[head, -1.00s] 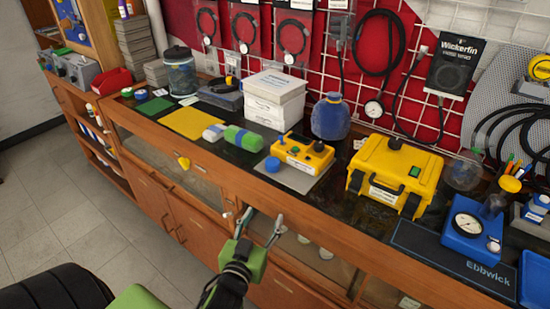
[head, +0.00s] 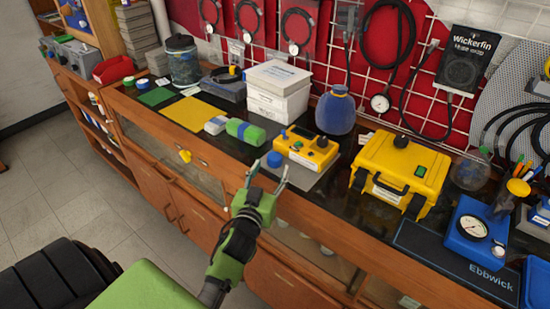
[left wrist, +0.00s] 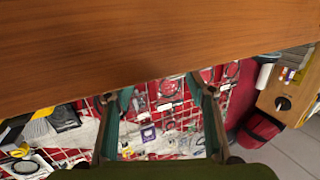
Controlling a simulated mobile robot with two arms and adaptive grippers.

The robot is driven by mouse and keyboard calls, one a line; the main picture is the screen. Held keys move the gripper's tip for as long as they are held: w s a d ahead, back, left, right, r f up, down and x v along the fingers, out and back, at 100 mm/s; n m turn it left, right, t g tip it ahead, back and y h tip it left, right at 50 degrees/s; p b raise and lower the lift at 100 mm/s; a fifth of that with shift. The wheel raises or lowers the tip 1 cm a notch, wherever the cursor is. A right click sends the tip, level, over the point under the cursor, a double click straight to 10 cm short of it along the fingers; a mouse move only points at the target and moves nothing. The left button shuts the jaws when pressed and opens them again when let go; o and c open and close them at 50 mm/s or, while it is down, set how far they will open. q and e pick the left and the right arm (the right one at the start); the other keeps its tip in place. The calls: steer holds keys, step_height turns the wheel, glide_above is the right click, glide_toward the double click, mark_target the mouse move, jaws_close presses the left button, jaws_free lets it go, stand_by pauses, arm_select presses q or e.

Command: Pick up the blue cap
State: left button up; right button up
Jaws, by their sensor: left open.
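The blue cap (head: 274,159) is a small round blue piece in the head view. My left gripper (head: 268,172) is open and empty, in front of the bench edge. Its fingertips appear just below the cap in the picture; the gap in depth is hard to judge. In the left wrist view my left gripper (left wrist: 155,88) shows both fingers spread, with a wooden bench face (left wrist: 150,40) ahead; the cap is not visible there. My right gripper is not in view.
A green-and-white roll (head: 245,132) lies left of the mat. A blue round bottle (head: 335,112) stands behind, and a yellow case (head: 400,170) stands to the right. A yellow sheet (head: 195,117) lies farther left.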

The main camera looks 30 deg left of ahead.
mark_target(273, 161)
arm_select(q)
steer(key=shift+w+a+r, duration=0.2)
steer(key=shift+w+r, duration=0.05)
steer(key=shift+w, duration=0.15)
steer(key=p+x, duration=0.1)
steer(key=x, duration=0.3)
steer(key=shift+a+f, duration=0.1)
steer(key=shift+a, duration=0.1)
steer(key=c, duration=0.9)
